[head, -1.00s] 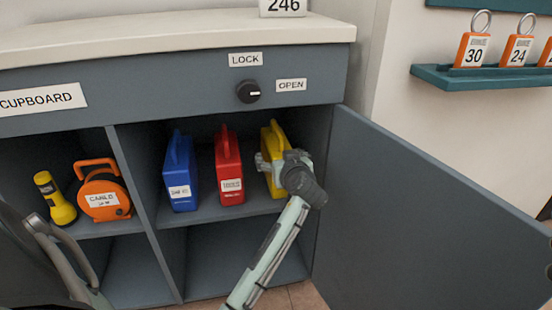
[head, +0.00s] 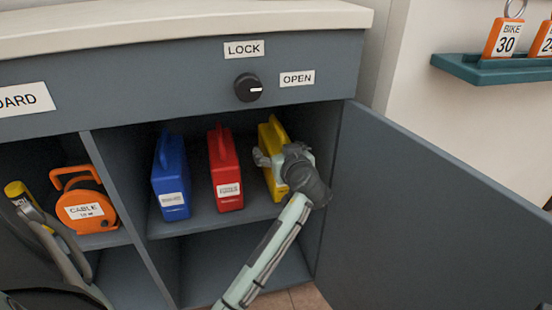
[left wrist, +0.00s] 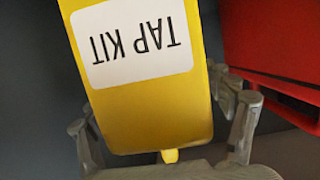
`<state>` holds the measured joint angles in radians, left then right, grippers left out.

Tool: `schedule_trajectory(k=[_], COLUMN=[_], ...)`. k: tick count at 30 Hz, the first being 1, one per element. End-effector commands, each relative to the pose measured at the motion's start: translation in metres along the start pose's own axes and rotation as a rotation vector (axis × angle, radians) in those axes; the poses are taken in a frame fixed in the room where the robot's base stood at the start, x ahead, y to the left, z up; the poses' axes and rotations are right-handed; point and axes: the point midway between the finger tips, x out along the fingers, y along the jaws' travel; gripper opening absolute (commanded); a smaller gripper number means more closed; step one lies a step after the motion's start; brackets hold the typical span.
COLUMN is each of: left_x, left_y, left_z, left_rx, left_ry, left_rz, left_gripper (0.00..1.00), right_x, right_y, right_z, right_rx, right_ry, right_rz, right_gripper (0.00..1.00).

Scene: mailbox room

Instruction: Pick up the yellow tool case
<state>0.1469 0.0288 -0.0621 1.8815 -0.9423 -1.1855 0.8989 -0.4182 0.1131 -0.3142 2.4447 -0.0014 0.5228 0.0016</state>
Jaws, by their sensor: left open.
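The yellow tool case (head: 268,139) stands upright on the cupboard's upper shelf, at the right end of the row. My left gripper (head: 282,159) is in front of it and hides part of its front. In the left wrist view the yellow case (left wrist: 150,105) fills the middle, its white TAP KIT label upside down. The open fingers of the left gripper (left wrist: 165,132) stand on either side of the case. I cannot tell whether they touch it. My right gripper is not in view.
A red case (head: 225,175) and a blue case (head: 170,180) stand left of the yellow one. The red one is close beside a finger in the wrist view. An open cupboard door (head: 420,220) is at right. An orange cable reel (head: 85,208) sits in the left compartment.

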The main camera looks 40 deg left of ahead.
Motion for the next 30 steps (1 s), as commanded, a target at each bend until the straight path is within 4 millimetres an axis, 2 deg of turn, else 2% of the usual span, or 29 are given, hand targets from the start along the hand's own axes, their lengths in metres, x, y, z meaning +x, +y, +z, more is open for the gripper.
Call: schedule_trajectory(k=[4, 22, 30], left_x=[0.0, 0.0002, -0.0002], left_y=[0.0, 0.0, 0.0003], left_z=[-0.0001, -0.0002, -0.0044], left_rx=[0.0, 0.0, -0.003], left_ry=[0.0, 0.0, 0.007], left_rz=[0.0, 0.0, 0.002], left_gripper=[0.79, 0.04, 0.03], right_x=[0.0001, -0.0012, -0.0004], right_y=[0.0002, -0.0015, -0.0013], right_z=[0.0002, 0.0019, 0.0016], right_rx=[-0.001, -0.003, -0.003], right_ry=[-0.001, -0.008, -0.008], right_rz=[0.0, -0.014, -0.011], right_gripper=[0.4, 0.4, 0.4])
